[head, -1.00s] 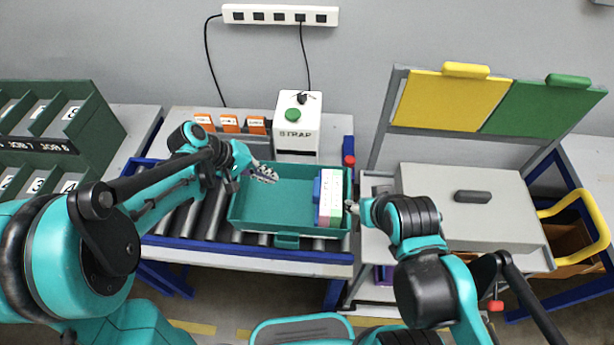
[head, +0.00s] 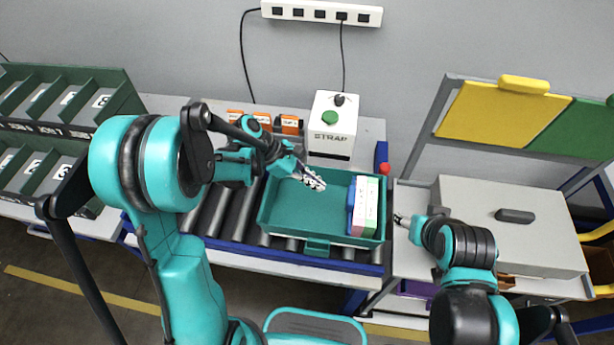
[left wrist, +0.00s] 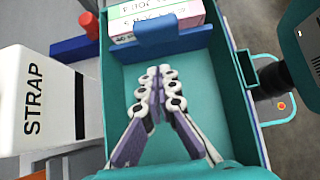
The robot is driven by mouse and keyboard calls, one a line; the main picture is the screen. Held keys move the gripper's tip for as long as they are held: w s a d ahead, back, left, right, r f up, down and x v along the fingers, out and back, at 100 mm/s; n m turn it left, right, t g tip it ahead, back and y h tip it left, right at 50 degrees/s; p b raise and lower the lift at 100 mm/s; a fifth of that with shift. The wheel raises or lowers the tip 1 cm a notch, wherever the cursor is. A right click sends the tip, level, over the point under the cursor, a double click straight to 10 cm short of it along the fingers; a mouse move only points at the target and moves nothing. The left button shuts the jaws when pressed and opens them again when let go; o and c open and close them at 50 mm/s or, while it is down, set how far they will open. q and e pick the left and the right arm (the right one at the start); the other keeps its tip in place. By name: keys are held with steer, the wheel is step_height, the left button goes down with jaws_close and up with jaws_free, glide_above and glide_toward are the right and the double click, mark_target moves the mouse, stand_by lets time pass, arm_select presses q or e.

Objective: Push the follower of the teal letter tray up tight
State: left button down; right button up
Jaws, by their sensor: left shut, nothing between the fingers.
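The teal letter tray (head: 291,233) lies on the roller conveyor. Its blue follower (head: 351,206) stands upright near the right end, against or very close to a block of white, pink and green letters (head: 366,206); I cannot tell if a small gap is left. In the left wrist view the blue follower (left wrist: 160,43) is ahead of the fingertips, with the letters (left wrist: 155,16) behind it. My left gripper (head: 318,183) is shut and empty, over the tray's middle, short of the follower. My right gripper (head: 398,218) is just outside the tray's right end; its jaws are too small to read.
The white STRAP box (head: 333,125) with a green button stands behind the tray, with orange label holders (head: 290,124) to its left. A grey case (head: 510,225) stands right. Green bins (head: 60,110) are left.

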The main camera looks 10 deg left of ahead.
mark_target(349, 205)
arm_select(q)
steer(key=d+f, duration=0.2)
steer(key=d, duration=0.4)
steer(key=shift+b, duration=0.45)
steer(key=shift+d, duration=0.1)
steer(key=shift+d, duration=0.65)
